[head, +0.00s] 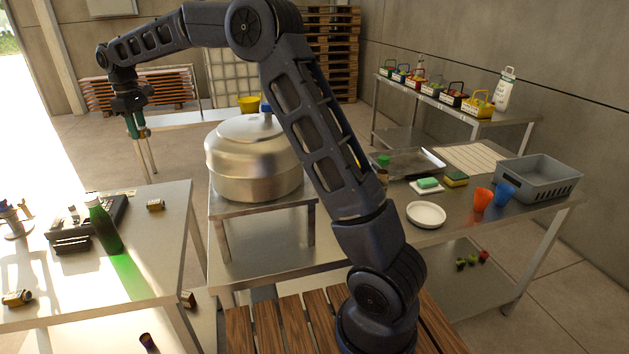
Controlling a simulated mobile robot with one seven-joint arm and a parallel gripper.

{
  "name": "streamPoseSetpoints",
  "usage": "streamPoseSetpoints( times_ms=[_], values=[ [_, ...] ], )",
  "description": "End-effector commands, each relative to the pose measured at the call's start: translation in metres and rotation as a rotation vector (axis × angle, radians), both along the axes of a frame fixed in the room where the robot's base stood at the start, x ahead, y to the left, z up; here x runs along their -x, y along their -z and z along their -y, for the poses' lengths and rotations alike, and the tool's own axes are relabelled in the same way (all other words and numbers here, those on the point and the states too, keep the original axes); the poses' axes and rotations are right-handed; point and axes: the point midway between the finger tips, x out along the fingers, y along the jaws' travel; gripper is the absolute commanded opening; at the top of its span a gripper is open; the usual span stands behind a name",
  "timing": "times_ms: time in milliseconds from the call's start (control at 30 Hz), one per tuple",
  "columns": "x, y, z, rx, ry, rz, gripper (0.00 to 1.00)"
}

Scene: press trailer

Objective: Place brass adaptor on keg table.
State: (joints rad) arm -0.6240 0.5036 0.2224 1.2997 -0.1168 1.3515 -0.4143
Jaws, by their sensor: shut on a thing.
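My gripper (135,127) is at the upper left, pointing down beyond the left table and in front of a pale metal table (185,119) at the back. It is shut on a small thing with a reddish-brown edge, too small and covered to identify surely. Small brass fittings lie on the left steel table (165,245): one is at its back right (155,205), another at its front left (17,298). I cannot tell which piece is the brass adaptor. No table is clearly marked as the keg table; a big steel vessel (255,165) stands on a steel stand.
A green bottle (103,225) and a dark machine (90,222) stand on the left table. The right bench holds a white plate (426,214), cups and a grey crate (538,178). A yellow bucket (249,103) is at the back. My arm arches over the steel vessel.

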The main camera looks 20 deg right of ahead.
Motion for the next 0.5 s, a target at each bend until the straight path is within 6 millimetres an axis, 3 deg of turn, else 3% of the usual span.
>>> streamPoseSetpoints(
  times_ms=[33,200,500],
  values=[
    [-0.015,-0.001,0.02,0.0,0.024,0.0,0.05],
    [-0.055,-0.002,0.083,0.001,0.093,0.001,0.05],
    [-0.11,-0.003,0.203,0.004,0.219,0.002,0.05]
  ],
)
